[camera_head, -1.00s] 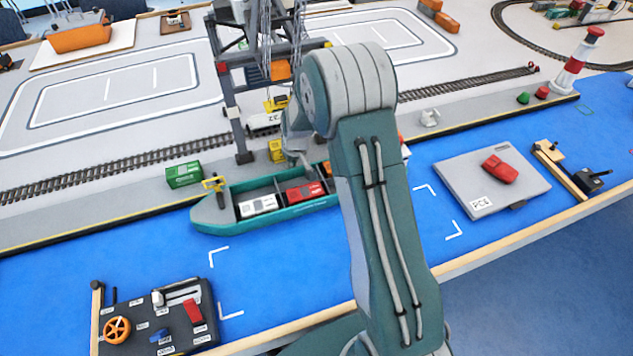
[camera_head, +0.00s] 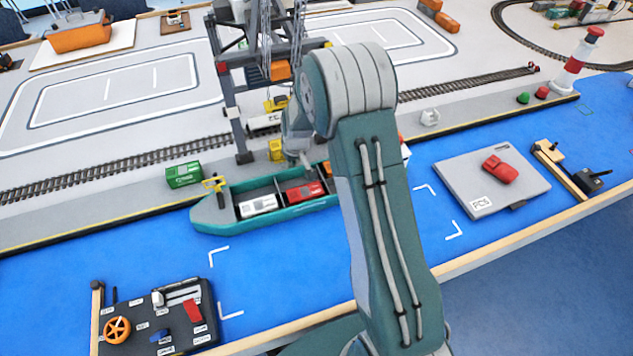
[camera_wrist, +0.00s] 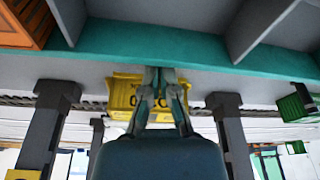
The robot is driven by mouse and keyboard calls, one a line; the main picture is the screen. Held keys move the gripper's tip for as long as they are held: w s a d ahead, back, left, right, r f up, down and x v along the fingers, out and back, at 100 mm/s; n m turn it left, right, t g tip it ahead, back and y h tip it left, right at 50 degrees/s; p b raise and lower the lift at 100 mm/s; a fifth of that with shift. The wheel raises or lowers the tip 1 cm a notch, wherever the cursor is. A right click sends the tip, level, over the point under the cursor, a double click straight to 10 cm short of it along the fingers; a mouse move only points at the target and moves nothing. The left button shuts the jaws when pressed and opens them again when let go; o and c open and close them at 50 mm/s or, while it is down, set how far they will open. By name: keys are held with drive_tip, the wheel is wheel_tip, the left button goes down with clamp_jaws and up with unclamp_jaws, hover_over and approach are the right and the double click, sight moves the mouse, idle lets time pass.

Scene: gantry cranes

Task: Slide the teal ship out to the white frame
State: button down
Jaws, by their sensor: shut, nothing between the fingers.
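The teal ship (camera_head: 218,214) floats on the blue water along the quay, with white and red containers in its hold. My arm hides its right part. The white frame is corner marks on the water, nearer the front than the ship, seen at the left (camera_head: 219,250) and right (camera_head: 456,232). My gripper is at the ship's quay side, mostly hidden behind my arm in the head view. In the wrist view my gripper (camera_wrist: 160,74) is shut and empty, its tips by the teal hull wall (camera_wrist: 200,50). I cannot tell whether they touch it.
A grey gantry crane (camera_head: 232,110) stands over the quay beside the ship. A green container (camera_head: 183,174) sits on the quay edge.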

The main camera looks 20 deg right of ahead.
drive_tip(key=shift+s, duration=0.1)
drive_tip(key=shift+s+d, duration=0.7)
drive_tip(key=shift+s, duration=2.25)
drive_tip(key=shift+s+d, duration=0.65)
drive_tip(key=shift+s, duration=2.25)
drive_tip(key=shift+s+d, duration=0.7)
drive_tip(key=shift+s, duration=2.25)
drive_tip(key=shift+w+a+r, duration=0.15)
drive_tip(key=shift+w, duration=0.5)
drive_tip(key=shift+r, duration=0.1)
wheel_tip(320, 180, up, 10)
